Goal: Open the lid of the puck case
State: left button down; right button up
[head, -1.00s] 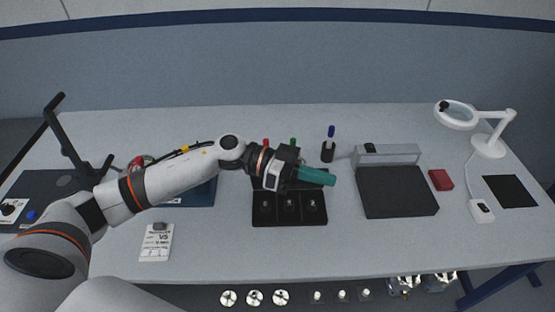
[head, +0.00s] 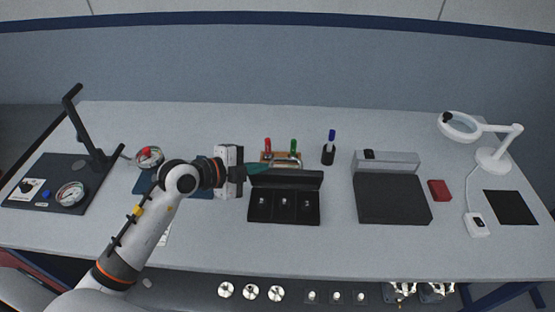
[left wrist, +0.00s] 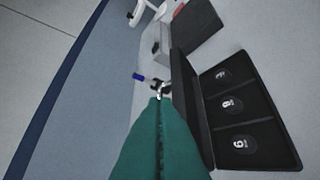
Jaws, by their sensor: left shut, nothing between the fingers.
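The puck case is a black box near the middle of the table. Its tray (head: 309,216) shows three compartments, each with a puck. Its lid (head: 287,180) stands raised along the back edge of the tray. The left wrist view also shows the raised lid (left wrist: 187,92) and the tray (left wrist: 285,148), with white-marked pucks. My left gripper (head: 262,169) has green fingers, shut and empty, at the back left corner of the lid. I cannot tell whether they touch it. The fingers fill the lower middle of the left wrist view (left wrist: 160,105). My right gripper is not in view.
Behind the case stands a wooden rack (head: 267,157) with red and green handled items.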

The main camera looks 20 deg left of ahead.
aim_at(290, 160)
pick_arm(q)
jog(key=x, duration=0.3)
jog(key=a+x, duration=0.1)
jog(key=x, duration=0.1)
jog(key=p+x, duration=0.1)
jog(key=x, duration=0.2)
jog(key=shift+w+a+f, duration=0.15)
jog(key=shift+w+f, duration=0.4)
jog(key=shift+w, duration=0.05)
jog(key=shift+w+a+f, duration=0.15)
jog(key=shift+w+f, duration=0.1)
jog(key=shift+w, duration=0.1)
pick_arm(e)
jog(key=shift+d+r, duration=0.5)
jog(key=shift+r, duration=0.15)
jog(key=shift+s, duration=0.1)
